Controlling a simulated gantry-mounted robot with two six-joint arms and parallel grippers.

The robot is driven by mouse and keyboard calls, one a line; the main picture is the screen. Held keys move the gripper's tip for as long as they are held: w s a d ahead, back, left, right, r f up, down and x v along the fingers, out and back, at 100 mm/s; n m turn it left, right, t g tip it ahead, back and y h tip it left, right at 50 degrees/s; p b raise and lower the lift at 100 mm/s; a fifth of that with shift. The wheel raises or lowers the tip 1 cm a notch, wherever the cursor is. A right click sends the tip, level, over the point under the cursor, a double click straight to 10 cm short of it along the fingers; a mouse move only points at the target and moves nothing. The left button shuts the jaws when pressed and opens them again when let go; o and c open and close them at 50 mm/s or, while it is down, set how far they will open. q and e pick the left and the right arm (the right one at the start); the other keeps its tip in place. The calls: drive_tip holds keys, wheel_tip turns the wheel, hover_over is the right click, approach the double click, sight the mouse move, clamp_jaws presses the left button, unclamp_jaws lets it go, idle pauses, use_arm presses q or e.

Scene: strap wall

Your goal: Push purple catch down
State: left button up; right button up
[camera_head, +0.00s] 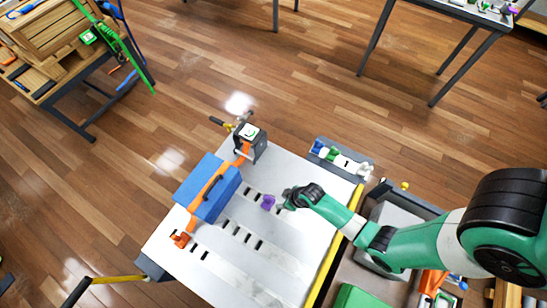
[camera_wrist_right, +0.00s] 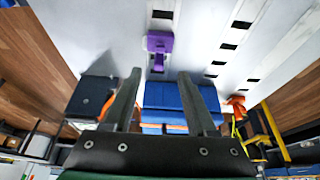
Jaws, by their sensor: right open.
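The purple catch (camera_head: 268,202) sits on the pale slotted panel (camera_head: 285,255), in line with one of its rows of dark slots. It also shows near the top middle of the right wrist view (camera_wrist_right: 159,42). My right gripper (camera_head: 286,198) is just right of the catch in the head view. In the wrist view its two fingers (camera_wrist_right: 160,78) are spread apart with nothing between them, and the catch appears beyond the tips. Whether a finger touches the catch cannot be told. My left gripper is not in view.
A blue box (camera_head: 219,195) with an orange strap (camera_head: 206,190) over it lies left of the catch. A dark device (camera_head: 250,141) stands at the panel's far edge. A grey tray (camera_head: 343,159) of small parts is at the far right. The near panel area is clear.

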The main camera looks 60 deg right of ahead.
sight(272, 201)
drive_tip(key=b+x, duration=0.8)
drive_tip(key=x, duration=0.3)
drive_tip(key=shift+w+f, duration=0.15)
drive_tip(key=shift+f, duration=0.05)
drive_tip(key=shift+a, duration=0.1)
clamp_jaws()
